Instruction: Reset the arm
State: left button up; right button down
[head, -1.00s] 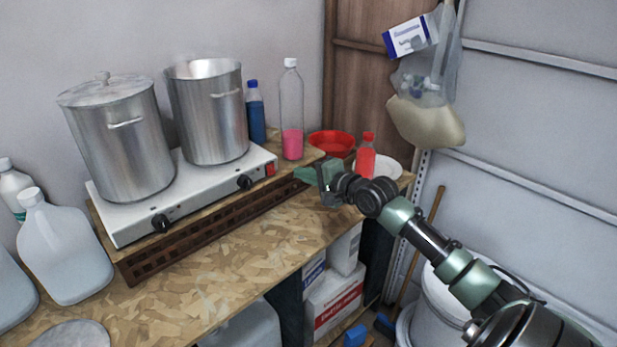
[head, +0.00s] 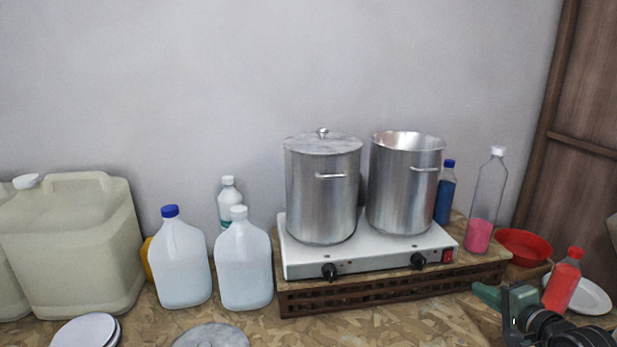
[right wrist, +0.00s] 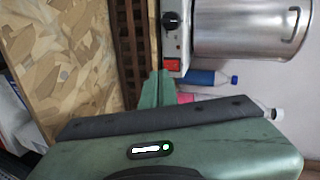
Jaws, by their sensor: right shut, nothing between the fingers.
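My right gripper (head: 487,295) is at the lower right of the head view, over the right end of the table in front of the wooden rack. Its green fingers are shut with nothing between them. In the right wrist view the shut fingers (right wrist: 157,92) point toward the hot plate's red switch. A red-capped bottle (head: 562,281) stands just behind and to the right of it. My left gripper is in neither view.
A white hot plate (head: 375,249) bears a lidded pot (head: 322,195) and an open pot (head: 403,190). A pink-filled bottle (head: 480,235), a blue bottle (head: 445,198) and a red bowl (head: 525,247) stand at right. Jugs (head: 243,270) and beige canisters (head: 75,250) line the left.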

jog(key=s+a+f+n+g, duration=0.1)
jog(key=a+f, duration=0.1)
jog(key=f, duration=0.1)
jog(key=s+a+f+n+g, duration=0.1)
jog(key=s+a+f, duration=0.1)
jog(key=f, duration=0.1)
jog(key=s+a+f+n, duration=0.2)
jog(key=a+f, duration=0.1)
jog(key=shift+s+a+f+g, duration=0.15)
jog(key=shift+f+g, duration=0.1)
jog(key=shift+g, duration=0.15)
jog(key=s+a+f+n+g, duration=0.3)
jog(key=s+a+f+n, duration=0.25)
jog(key=s, duration=0.35)
jog(key=s+a+f+n+g, duration=0.2)
jog(key=s+a+f+n, duration=0.3)
jog(key=s, duration=0.3)
jog(key=s+a+n+g+h, duration=0.1)
jog(key=s+a+n+g, duration=0.3)
jog(key=s, duration=0.7)
notch_tip(320, 180, down, 32)
jog(key=s+b, duration=0.2)
jog(key=b, duration=0.2)
jog(key=s+d+f+g+b, duration=0.1)
jog(key=s+d+f, duration=0.1)
jog(key=s+f, duration=1.4)
jog(key=shift+d+f+g+h+b, duration=0.2)
jog(key=shift+g+h+b, duration=0.1)
jog(key=shift+b, duration=0.1)
